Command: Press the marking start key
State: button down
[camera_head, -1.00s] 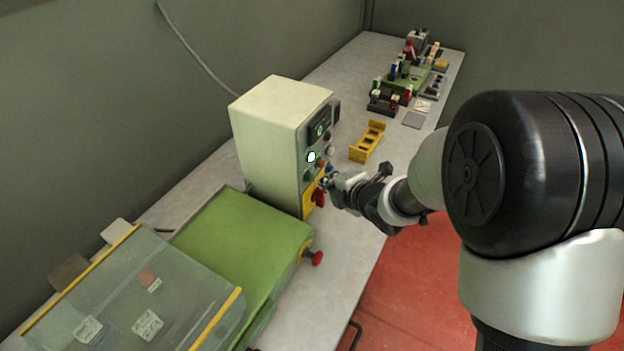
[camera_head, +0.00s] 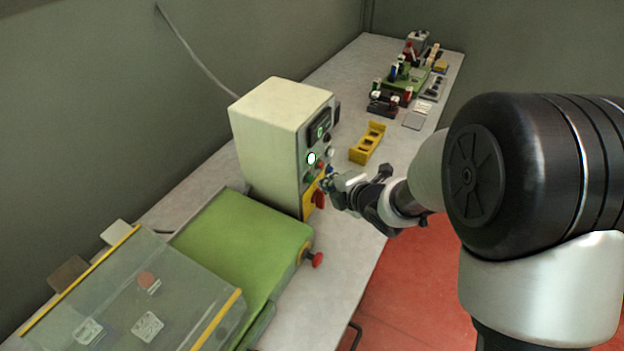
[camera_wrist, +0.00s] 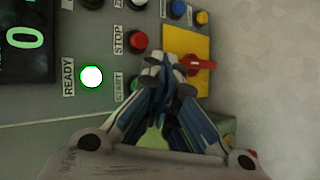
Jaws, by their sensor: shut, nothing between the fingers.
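The control box (camera_head: 270,135) stands on the bench with its key panel facing my gripper. In the wrist view, a START label (camera_wrist: 119,87) sits beside a green key (camera_wrist: 136,82), which my fingers partly hide. The green key also shows in the head view (camera_head: 309,177). My gripper (camera_wrist: 165,68) is shut and empty, with its fingertips in front of the panel, close to the START key and the yellow plate (camera_wrist: 190,45). It also shows in the head view (camera_head: 330,183). I cannot tell whether it touches anything.
A red STOP key (camera_wrist: 138,41) is close to my fingers. A red rotary switch (camera_wrist: 198,64) sits on the yellow plate. The white READY lamp (camera_wrist: 92,76) is lit. A green machine (camera_head: 245,240) with a clear cover stands in front; a yellow holder (camera_head: 367,143) lies behind.

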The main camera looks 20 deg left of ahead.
jog(key=shift+a, duration=0.1)
dwell(0.3)
jog(key=shift+a+b, duration=0.35)
